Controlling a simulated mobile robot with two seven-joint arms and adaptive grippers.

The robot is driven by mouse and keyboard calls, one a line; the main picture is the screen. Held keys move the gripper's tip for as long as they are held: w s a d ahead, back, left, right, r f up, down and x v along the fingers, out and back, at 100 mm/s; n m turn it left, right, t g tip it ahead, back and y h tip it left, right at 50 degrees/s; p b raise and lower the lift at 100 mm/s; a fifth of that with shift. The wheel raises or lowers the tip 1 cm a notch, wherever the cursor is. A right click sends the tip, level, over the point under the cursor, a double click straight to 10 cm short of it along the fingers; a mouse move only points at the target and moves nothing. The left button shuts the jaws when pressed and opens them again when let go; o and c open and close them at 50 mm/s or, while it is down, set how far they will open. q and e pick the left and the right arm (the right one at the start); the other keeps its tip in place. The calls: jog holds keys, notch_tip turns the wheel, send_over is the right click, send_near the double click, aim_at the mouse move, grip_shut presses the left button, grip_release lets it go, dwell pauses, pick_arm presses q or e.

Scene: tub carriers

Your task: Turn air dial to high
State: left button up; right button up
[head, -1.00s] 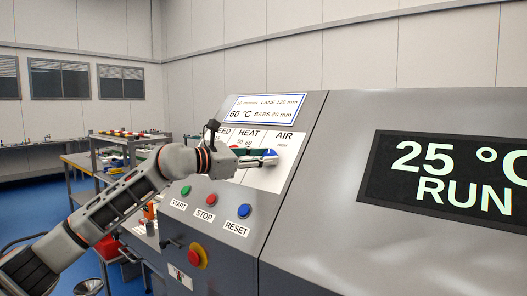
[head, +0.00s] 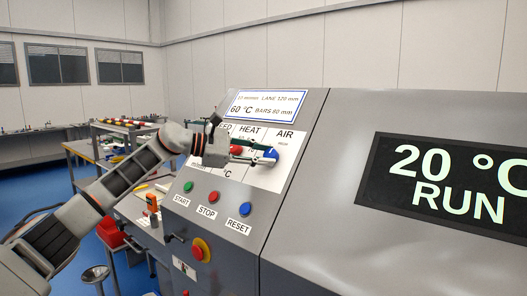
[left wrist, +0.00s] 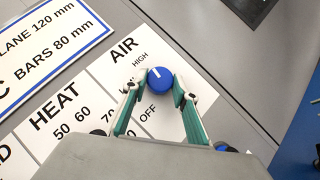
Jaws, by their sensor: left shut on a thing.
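The blue air dial (head: 271,155) sits on the white label panel under the word AIR, and it also shows in the left wrist view (left wrist: 160,82). Its white mark points up and left there, toward the HIGH label (left wrist: 140,57). The OFF label (left wrist: 147,112) is on the gripper side of the dial. My left gripper (left wrist: 159,91) has its green-padded fingers on either side of the dial and is shut on it. In the head view my left gripper (head: 262,155) reaches the dial from the left and covers part of the panel. My right gripper is not in view.
A red knob (head: 236,149) shows under HEAT, left of the air dial. Green START (head: 188,186), red STOP (head: 214,197) and blue RESET (head: 245,209) buttons lie below. A red-on-yellow button (head: 201,249) is lower. The display (head: 450,185) reads 20 °C RUN.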

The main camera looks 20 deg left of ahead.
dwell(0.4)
pick_arm(q)
jog(key=o, duration=1.1)
jog(key=v, duration=1.2)
jog(key=shift+a, duration=0.1)
